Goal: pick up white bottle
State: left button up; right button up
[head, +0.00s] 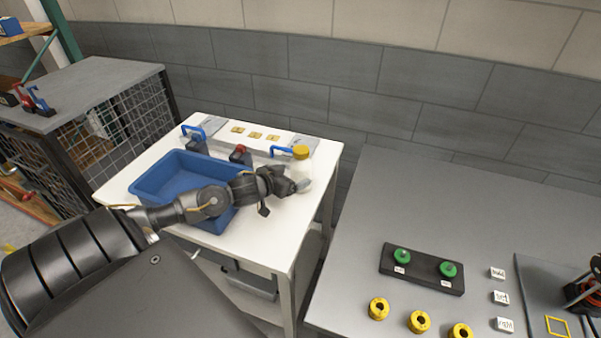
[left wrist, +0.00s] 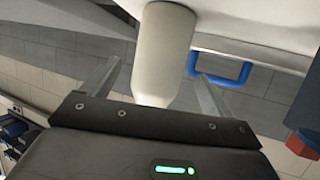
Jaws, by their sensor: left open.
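The white bottle (head: 300,170) with a yellow cap stands upright at the right side of the white table. My left gripper (head: 297,186) is at the bottle's near side, its jaws open. In the left wrist view the pale bottle body (left wrist: 164,55) shows between the two spread fingers (left wrist: 158,85), with a gap on each side. The gripper partly hides the bottle's lower part in the head view. My right gripper is not in view.
A blue bin (head: 150,185) lies under my left arm on the white table (head: 112,190). A grey fixture with blue handles (head: 279,152) stands behind the bottle. A grey bench (head: 400,210) at right holds a black block with green knobs (head: 422,269) and yellow rings (head: 419,321).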

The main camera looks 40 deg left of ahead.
aim_at(297, 158)
pick_arm(q)
jog(key=p+x, duration=0.1)
jog(key=x, duration=0.4)
jog(key=shift+f, duration=0.25)
jog(key=shift+c, duration=0.2)
jog(key=shift+r, duration=0.1)
jog(key=c, duration=1.2)
jog(key=shift+r, duration=0.55)
notch_tip(297, 158, up, 2)
jog(key=shift+r, duration=0.15)
jog(key=s+r, duration=0.5)
jog(key=r, duration=0.1)
jog(key=shift+s+d, duration=0.15)
jog(key=shift+s, duration=0.2)
jog(key=v, duration=0.9)
jog(key=shift+d+r, duration=0.1)
